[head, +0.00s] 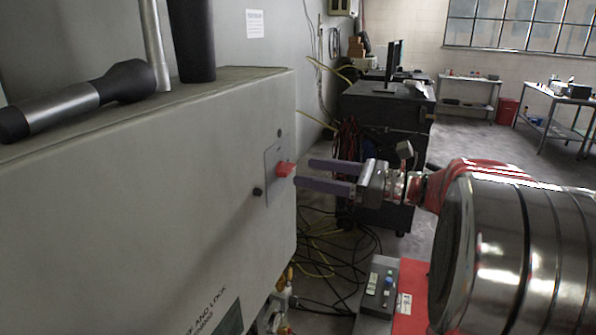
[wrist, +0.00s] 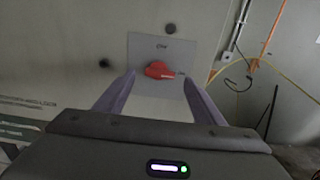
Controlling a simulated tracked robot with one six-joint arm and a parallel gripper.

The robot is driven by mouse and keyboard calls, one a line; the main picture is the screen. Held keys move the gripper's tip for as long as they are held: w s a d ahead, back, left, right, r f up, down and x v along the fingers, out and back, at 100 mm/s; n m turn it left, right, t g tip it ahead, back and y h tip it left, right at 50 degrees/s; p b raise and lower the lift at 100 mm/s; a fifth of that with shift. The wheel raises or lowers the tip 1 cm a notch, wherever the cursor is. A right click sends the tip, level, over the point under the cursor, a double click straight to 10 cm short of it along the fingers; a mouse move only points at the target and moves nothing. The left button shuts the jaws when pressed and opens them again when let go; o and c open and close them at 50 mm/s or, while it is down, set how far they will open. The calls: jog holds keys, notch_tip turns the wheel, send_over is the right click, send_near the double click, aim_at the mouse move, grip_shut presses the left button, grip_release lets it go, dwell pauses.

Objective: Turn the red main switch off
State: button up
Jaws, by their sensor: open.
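The red main switch (head: 285,169) is a red knob on a grey plate (head: 271,178) on the side of a large pale cabinet (head: 150,190). In the wrist view the red switch (wrist: 160,70) lies between and beyond the fingertips, with its handle pointing roughly sideways to the right. My gripper (head: 302,173) is open, with two purple fingers reaching toward the switch from the right. In the wrist view the gripper (wrist: 157,88) straddles the lower part of the plate. I see no finger clearly touching the knob.
A dark knob (head: 257,192) sits beside the plate. A flashlight (head: 80,98) lies on the cabinet top. A grey control box (head: 380,285) stands below my gripper. Cables (head: 325,240) lie on the floor, and a black workbench (head: 385,110) stands behind.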

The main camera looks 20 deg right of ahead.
aim_at(292, 169)
jog(key=shift+x, duration=1.85)
jog(key=c, duration=1.1)
jog(key=shift+o, duration=0.2)
jog(key=shift+a, duration=0.2)
jog(key=shift+d, duration=0.1)
